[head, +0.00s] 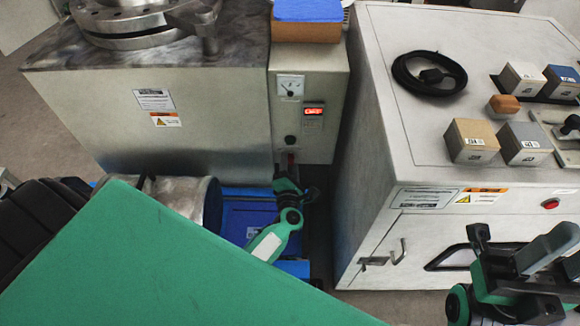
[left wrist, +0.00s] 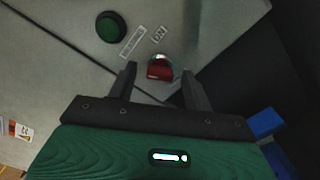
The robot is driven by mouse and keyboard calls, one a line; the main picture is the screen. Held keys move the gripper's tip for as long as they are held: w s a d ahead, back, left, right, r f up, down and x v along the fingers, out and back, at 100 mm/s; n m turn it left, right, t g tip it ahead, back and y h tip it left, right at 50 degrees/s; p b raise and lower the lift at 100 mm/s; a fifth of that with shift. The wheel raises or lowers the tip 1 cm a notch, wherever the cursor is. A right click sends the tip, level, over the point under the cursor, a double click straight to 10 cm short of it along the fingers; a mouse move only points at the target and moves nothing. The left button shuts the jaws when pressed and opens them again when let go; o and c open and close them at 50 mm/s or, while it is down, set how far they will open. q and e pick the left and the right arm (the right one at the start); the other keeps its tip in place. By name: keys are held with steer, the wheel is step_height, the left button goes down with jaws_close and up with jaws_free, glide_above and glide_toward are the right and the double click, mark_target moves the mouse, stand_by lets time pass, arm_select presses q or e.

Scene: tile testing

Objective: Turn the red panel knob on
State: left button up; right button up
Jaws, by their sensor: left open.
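The red panel knob (left wrist: 160,69) sits on the light grey control panel, beside a small "ON" label (left wrist: 158,35), in the left wrist view. My left gripper (left wrist: 160,75) is open, with one finger on each side of the knob; I cannot tell whether either finger touches it. In the head view my left gripper (head: 287,178) is low at the front of the control box (head: 318,75), below its gauge and red display. The knob is mostly hidden there. My right gripper (head: 520,255) is at the lower right, away from the panel; its opening is unclear.
A green button (left wrist: 110,27) is near the knob. A grey machine (head: 165,110) stands left of the control box. A grey cabinet (head: 360,160) stands close on the right, with blocks and a coiled black cable (head: 428,72) on top. A narrow dark gap separates them.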

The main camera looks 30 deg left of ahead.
arm_select(q)
steer(key=c, duration=1)
